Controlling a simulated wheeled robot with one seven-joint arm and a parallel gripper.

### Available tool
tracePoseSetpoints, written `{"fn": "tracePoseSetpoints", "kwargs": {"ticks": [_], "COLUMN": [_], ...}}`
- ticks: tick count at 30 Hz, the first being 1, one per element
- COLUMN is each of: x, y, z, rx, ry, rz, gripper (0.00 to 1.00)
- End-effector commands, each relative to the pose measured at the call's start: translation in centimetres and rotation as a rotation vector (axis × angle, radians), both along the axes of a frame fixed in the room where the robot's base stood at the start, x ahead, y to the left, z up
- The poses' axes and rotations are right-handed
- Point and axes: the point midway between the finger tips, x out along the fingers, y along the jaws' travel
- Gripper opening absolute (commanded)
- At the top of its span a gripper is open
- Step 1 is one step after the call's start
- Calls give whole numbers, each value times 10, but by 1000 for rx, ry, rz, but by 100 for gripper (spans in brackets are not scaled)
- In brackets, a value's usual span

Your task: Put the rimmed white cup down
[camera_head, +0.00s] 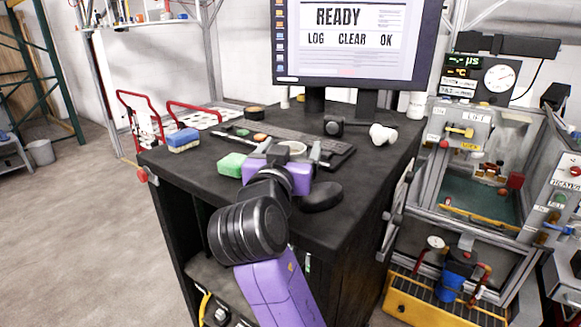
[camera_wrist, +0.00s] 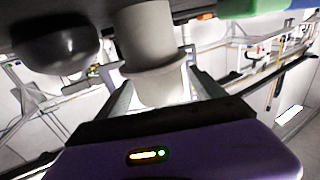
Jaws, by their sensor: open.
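The rimmed white cup (camera_wrist: 148,35) is between the two fingers of my gripper (camera_wrist: 155,68) in the wrist view, with its wide rim towards the palm. Its far end meets the dark desk top, but whether it bears on it is hard to tell. My gripper is open, with a finger on each side of the cup. In the head view my gripper (camera_head: 294,157) is low over the desk (camera_head: 225,190), and only a pale part of the cup (camera_head: 294,147) shows behind it; the rest is hidden.
A green block (camera_head: 232,164) is left of my gripper and a black rounded object (camera_head: 321,196) is right of it, both close. A keyboard (camera_head: 285,134) and monitor (camera_head: 350,40) are behind. A blue sponge (camera_head: 183,140) lies at the left edge. The desk's right front is clear.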

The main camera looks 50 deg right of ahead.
Motion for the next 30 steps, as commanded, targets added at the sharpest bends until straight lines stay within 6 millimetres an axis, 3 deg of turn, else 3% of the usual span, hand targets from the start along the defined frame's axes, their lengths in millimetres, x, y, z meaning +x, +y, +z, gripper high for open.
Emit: {"fn": "tracePoseSetpoints", "kwargs": {"ticks": [6, 14, 24, 25, 26, 30], "x": [9, 10, 10, 10, 10, 10], "y": [-21, -22, -22, -22, -22, -22], "z": [0, 0, 0, 0, 0, 0], "rx": [0, 0, 0, 0, 0, 0], "ry": [1, 1, 1, 1, 1, 1], "rz": [-1, 1, 1, 1, 1, 1], "gripper": [79, 77, 11, 11, 4, 4]}}
